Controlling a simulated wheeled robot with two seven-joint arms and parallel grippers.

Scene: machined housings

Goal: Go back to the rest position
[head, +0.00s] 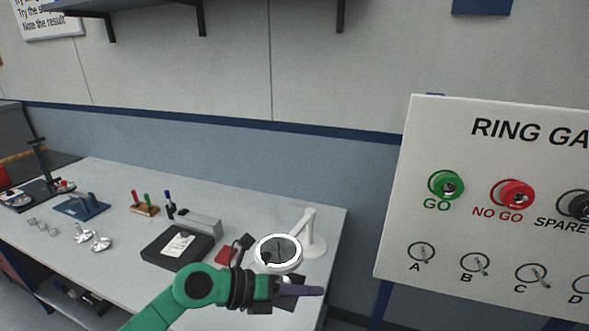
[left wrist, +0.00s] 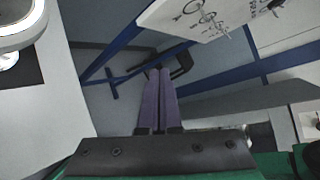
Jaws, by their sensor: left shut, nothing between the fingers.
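My left gripper (head: 318,291) is at the end of a green arm that comes in from the lower left in the head view. Its purple fingers point right, in front of the table's right end. In the left wrist view the two fingers (left wrist: 159,72) lie side by side, shut, with nothing between them. The floor and blue frame bars show beyond them. My right gripper is in neither view.
A white ring-shaped magnifier lamp (head: 312,245) stands just behind my left gripper. The table (head: 268,204) also holds a black case (head: 150,250), metal housings (head: 101,243) and a marker stand (head: 146,209). A ring gauge board (head: 430,140) stands at the right.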

